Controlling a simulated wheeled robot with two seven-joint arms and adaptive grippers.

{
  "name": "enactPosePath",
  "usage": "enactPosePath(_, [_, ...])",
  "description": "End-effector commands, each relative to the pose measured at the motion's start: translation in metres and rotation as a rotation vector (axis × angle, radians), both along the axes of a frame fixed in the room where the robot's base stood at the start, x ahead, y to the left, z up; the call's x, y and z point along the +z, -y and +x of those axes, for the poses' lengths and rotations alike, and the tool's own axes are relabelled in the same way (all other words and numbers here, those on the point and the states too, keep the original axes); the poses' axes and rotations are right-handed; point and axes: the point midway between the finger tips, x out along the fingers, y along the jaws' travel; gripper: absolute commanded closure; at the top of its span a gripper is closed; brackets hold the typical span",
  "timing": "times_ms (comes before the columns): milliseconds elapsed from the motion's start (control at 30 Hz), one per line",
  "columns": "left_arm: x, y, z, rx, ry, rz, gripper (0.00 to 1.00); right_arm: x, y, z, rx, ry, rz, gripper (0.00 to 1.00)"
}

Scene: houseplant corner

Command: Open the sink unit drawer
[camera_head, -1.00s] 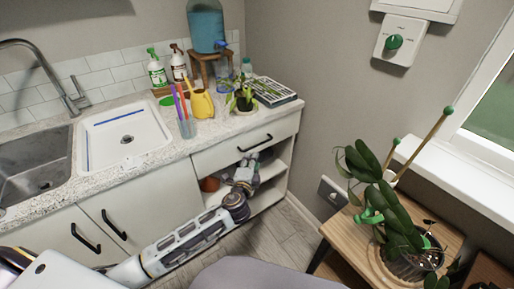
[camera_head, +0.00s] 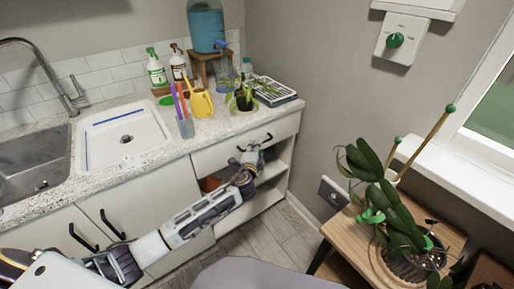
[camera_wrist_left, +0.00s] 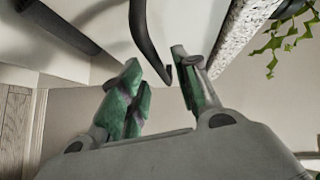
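The sink unit drawer (camera_head: 212,158) is shut, at the right end of the white unit under the counter. Its dark bar handle (camera_head: 268,137) is partly hidden by my left gripper (camera_head: 252,152), which is at the drawer front. In the left wrist view my left gripper (camera_wrist_left: 155,65) is open. The dark handle (camera_wrist_left: 145,38) reaches in between its two green-padded fingers, with gaps visible on both sides. My right gripper is not in view.
Open shelves (camera_head: 268,190) lie below the drawer. The counter above holds a yellow watering can (camera_head: 201,104), a cup of pens (camera_head: 186,127), a small plant (camera_head: 243,98) and a seed tray (camera_head: 270,90). A wooden table (camera_head: 345,235) with a potted plant stands right.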

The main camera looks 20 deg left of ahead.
Motion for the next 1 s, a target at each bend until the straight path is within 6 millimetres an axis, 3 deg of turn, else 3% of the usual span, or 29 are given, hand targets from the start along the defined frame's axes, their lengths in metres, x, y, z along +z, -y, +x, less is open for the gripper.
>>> enactPosePath(300, [-0.003,-0.003,0.020,0.000,0.001,0.001,0.68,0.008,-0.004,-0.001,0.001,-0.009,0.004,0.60])
enactPosePath(700, [-0.003,-0.003,0.023,0.000,0.000,0.001,0.68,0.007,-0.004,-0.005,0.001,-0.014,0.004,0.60])
enactPosePath(967, [-0.003,-0.003,0.023,0.000,0.000,0.001,1.00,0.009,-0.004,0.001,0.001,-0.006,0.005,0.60])
enactPosePath(1000, [-0.004,-0.003,0.023,0.000,0.000,0.001,1.00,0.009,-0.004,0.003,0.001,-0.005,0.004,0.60])
